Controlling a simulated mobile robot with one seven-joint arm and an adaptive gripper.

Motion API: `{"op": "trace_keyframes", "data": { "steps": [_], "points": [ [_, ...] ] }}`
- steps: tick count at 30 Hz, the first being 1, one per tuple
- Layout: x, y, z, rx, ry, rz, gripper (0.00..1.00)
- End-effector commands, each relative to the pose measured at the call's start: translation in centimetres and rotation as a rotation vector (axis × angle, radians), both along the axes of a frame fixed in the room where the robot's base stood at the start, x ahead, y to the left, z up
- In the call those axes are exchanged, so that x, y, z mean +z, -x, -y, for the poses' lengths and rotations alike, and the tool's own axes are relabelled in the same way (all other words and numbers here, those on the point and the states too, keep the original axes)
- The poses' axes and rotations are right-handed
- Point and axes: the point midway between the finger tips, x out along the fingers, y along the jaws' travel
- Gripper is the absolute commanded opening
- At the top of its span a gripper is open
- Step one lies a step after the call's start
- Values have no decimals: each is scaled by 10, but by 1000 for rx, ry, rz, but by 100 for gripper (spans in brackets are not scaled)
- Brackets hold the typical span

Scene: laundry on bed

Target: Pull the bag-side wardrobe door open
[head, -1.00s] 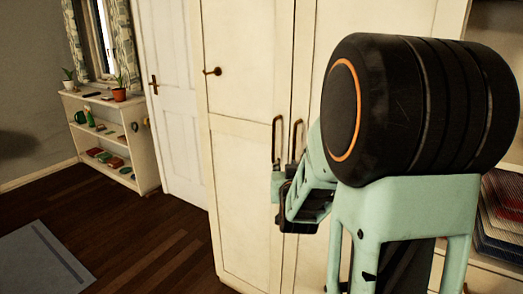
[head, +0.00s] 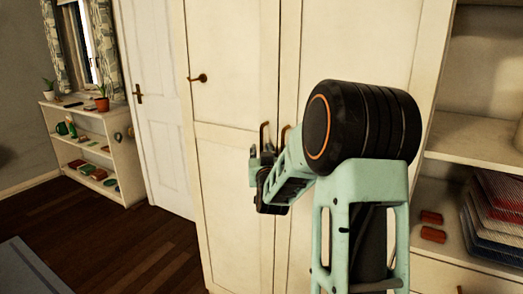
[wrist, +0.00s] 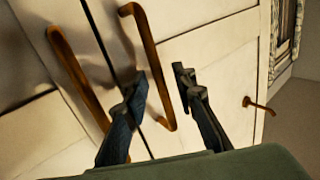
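The cream wardrobe has a left door (head: 232,85) and a right door (head: 345,50), and both look shut. In the head view, the left door's handle (head: 264,133) and the right door's handle (head: 284,132) stand side by side at the seam. My gripper (head: 262,153) is at the left handle's lower part. In the wrist view, my gripper (wrist: 162,88) is open, its fingers on either side of the left door's handle (wrist: 152,65), with gaps visible. The right door's handle (wrist: 75,75) lies outside the fingers. No bag is visible.
A brown hook (head: 198,78) sticks out of the left door. Open shelves (head: 475,140) with folded cloth (head: 490,215) stand at the right. A white room door (head: 155,95) and low shelf (head: 100,150) are at the left. The dark floor (head: 140,245) there is clear.

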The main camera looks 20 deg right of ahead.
Motion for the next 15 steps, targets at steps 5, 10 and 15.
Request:
{"op": "trace_keyframes", "data": {
  "steps": [5,10,15],
  "points": [
    [0,-8,3,-1,-1,0,25],
    [0,-9,3,0,-1,0,25],
    [0,-9,3,0,0,0,16]
  ]
}}
